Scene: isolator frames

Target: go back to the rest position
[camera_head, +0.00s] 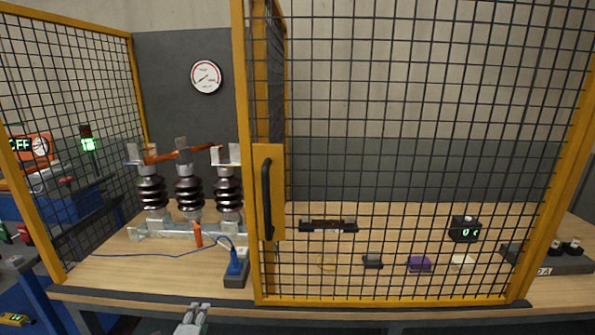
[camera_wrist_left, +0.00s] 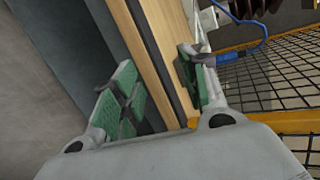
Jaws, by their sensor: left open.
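My left gripper (camera_head: 190,322) shows at the bottom edge of the head view, in front of the bench's front edge and below the bench top. In the left wrist view its two green-padded fingers (camera_wrist_left: 158,88) stand wide apart with nothing held between them. The wooden bench edge (camera_wrist_left: 158,45) shows beyond and between the fingers; I cannot tell whether a finger touches it. My right gripper is in neither view.
A yellow-framed mesh door (camera_head: 268,195) with a black handle covers the bench's right part. Dark ribbed insulators (camera_head: 189,190) stand on the left part, behind a blue plug (camera_head: 236,266) with a cable. A small display box (camera_head: 463,229) and several small items lie behind the mesh.

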